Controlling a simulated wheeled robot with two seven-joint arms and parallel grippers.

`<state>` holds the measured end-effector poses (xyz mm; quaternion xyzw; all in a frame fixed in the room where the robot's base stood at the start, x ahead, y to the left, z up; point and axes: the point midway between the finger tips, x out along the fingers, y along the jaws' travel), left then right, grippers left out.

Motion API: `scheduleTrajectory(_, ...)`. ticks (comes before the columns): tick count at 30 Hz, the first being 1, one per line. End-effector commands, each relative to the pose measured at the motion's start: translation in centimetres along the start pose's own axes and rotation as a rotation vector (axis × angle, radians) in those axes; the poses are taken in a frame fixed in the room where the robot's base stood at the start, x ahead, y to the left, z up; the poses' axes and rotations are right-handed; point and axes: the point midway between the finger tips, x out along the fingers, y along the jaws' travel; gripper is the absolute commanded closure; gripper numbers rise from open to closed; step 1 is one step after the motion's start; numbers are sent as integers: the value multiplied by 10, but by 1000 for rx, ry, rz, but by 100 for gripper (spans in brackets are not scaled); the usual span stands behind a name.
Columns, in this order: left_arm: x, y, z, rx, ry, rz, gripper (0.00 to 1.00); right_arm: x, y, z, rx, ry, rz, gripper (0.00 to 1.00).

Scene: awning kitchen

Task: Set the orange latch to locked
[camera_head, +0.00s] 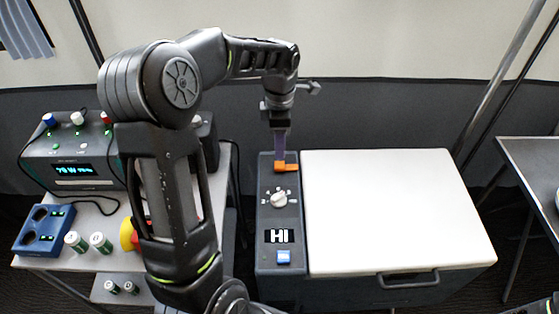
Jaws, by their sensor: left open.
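The orange latch (291,168) sits at the back end of the dark control strip (266,215), beside the white lid (385,210). Its arm points right, toward the lid's back left corner. My left gripper (280,155) reaches down from above with its fingers right at the latch. The gripper is open; whether a finger touches the latch is too small to tell. The fingers hide part of the latch's back. My right gripper is not in view.
The strip also holds a white dial (279,199), a display reading "HI" (279,236) and a blue button (284,257). On the left table stand a box with knobs (75,150), a blue charger (43,230) and green-white cylinders (100,242). A bare table (530,160) is at right.

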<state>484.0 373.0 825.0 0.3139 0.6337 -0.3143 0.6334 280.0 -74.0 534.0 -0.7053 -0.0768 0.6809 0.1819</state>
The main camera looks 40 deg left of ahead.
Motion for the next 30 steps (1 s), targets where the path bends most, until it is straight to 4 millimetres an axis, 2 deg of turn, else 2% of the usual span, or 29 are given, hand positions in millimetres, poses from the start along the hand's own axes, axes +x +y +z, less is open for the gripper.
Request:
scheduleTrajectory(6, 0, 0, 0, 0, 0, 0, 51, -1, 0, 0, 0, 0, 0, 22)
scheduleTrajectory(10, 7, 0, 0, 0, 0, -1, 51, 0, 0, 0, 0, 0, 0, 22)
scheduleTrajectory(24, 71, 0, 0, 0, 0, -2, 51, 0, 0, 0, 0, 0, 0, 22)
scheduleTrajectory(30, 78, 0, 0, 0, -2, 0, 51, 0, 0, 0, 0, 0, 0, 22)
